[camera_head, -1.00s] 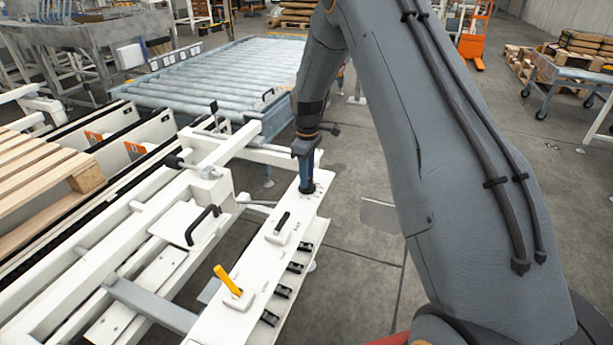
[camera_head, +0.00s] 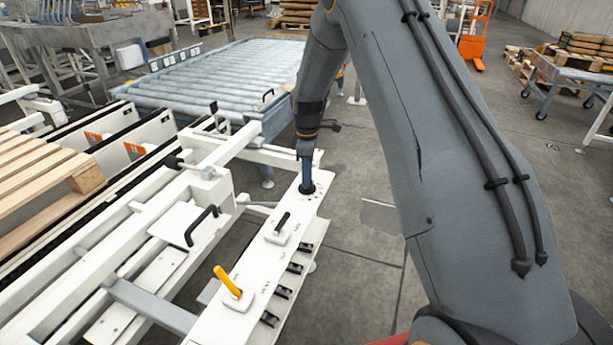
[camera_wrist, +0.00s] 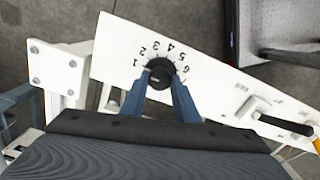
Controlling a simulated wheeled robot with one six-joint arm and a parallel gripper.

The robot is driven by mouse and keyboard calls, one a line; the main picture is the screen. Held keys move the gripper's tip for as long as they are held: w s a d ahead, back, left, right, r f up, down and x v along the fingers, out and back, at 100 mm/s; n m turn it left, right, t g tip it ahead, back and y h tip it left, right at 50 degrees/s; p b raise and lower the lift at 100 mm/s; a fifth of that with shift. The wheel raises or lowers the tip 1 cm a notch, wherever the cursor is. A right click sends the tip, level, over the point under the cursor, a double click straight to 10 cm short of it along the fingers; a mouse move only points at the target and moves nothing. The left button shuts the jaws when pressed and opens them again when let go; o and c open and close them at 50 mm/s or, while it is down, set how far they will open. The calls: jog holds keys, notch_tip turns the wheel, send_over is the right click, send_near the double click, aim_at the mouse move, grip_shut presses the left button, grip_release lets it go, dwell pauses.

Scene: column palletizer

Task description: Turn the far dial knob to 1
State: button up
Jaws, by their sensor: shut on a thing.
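The far dial knob (camera_wrist: 159,72) is a round black knob on the white panel (camera_wrist: 118,50), ringed by printed numbers from 1 on the left to 7 on the right in the wrist view. A pale mark on the knob is too small to read surely. My gripper (camera_wrist: 160,80) is shut on the knob, with one blue finger on each side. In the head view my gripper (camera_head: 307,184) points down at the panel's far end, and the knob is mostly hidden beneath the fingers.
A black-handled switch (camera_head: 281,225) and a yellow lever (camera_head: 228,281) stand nearer on the same panel. A black handle (camera_head: 203,224) lies left. Open floor is on the right.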

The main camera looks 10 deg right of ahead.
jog(key=o, duration=1.1)
jog(key=shift+w+r, duration=0.15)
jog(key=shift+w, duration=0.05)
jog(key=shift+c, duration=0.2)
jog(key=shift+s, duration=0.1)
notch_tip(320, 180, up, 7)
jog(key=shift+r+b, duration=0.2)
jog(key=shift+b, duration=0.4)
jog(key=shift+r, duration=0.15)
